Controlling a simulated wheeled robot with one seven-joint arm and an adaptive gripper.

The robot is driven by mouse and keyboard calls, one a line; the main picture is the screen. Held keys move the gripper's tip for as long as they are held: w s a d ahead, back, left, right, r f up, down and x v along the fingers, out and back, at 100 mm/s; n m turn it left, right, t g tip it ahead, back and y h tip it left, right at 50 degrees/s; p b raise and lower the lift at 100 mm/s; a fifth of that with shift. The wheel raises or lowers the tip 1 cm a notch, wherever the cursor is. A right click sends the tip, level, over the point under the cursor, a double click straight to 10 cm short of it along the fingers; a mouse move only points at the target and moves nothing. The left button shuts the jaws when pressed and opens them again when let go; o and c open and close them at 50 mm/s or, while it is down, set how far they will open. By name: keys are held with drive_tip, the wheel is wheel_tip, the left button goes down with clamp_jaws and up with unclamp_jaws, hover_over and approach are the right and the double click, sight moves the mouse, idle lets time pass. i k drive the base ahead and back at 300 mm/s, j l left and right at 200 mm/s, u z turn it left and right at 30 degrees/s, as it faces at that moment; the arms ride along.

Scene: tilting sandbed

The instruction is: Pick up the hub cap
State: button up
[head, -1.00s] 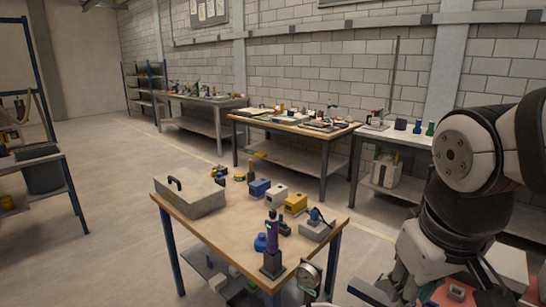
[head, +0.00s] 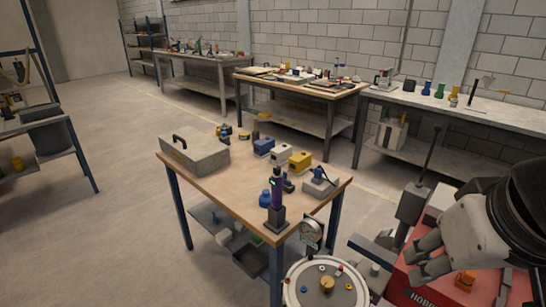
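I cannot pick out the hub cap with certainty. A round pale disc (head: 298,292) stands at the bottom of the head view, cut off by the lower edge. A brass-coloured round piece (head: 327,284) sits at its middle, with several small coloured parts around it. My arm comes in from the right edge. Grey finger-like parts of my gripper (head: 428,256) show at its lower left end, above a red box and to the right of the disc. Their opening is not clear, and I see nothing held between them.
A wooden-topped table (head: 215,190) bears a grey case (head: 195,155), a purple upright device (head: 277,193) and several small blocks. A dial gauge (head: 311,233) stands between table and disc. A red box (head: 425,287) is under my arm. Open floor (head: 95,235) lies left.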

sight(264, 199)
drive_tip(key=u, duration=0.15)
drive_tip(key=i+j, duration=0.9)
drive_tip(key=i, duration=0.15)
drive_tip(key=l+z, duration=0.05)
